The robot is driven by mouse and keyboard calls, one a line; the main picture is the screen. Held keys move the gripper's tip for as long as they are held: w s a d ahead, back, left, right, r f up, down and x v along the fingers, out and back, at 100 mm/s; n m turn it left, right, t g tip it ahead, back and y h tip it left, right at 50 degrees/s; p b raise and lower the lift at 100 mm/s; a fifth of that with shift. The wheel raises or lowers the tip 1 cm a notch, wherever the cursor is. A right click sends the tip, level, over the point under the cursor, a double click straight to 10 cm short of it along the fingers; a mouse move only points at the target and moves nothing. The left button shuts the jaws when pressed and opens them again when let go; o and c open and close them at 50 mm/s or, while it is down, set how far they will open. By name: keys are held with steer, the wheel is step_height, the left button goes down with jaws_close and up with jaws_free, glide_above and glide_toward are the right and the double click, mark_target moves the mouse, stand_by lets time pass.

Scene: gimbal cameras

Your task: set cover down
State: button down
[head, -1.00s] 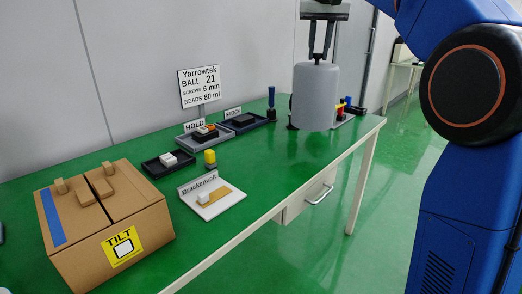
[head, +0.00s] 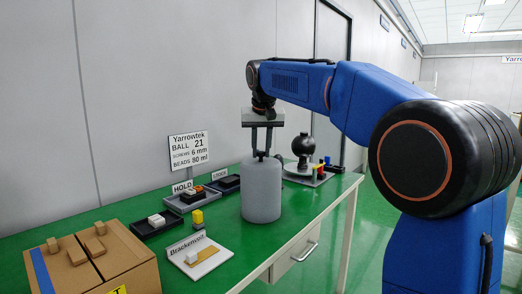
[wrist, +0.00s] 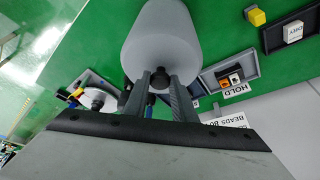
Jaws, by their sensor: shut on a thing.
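The cover (head: 261,192) is a grey upright cylinder with a dark knob on top, at the table's front half in the head view. My gripper (head: 262,153) is above it, shut on the knob. In the wrist view the cover (wrist: 160,40) fills the top middle, with the fingers (wrist: 160,82) at its knob. The cover's base looks at or very near the green tabletop; I cannot tell whether it touches. A black ball on a dark stand (head: 303,146) shows behind it to the right, on a pale round base.
Left of the cover are a white Brackenvolt board (head: 199,258), a yellow block (head: 198,217), a black tray (head: 154,226), the HOLD tray (head: 188,204) and a cardboard box (head: 120,250). A sign (head: 188,150) stands behind. Coloured blocks (head: 321,170) sit right of the ball stand.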

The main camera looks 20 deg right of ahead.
steer(key=shift+f, duration=0.1)
steer(key=c, duration=1.5)
jaws_free()
steer(key=shift+o, duration=0.2)
steer(key=v, duration=1.2)
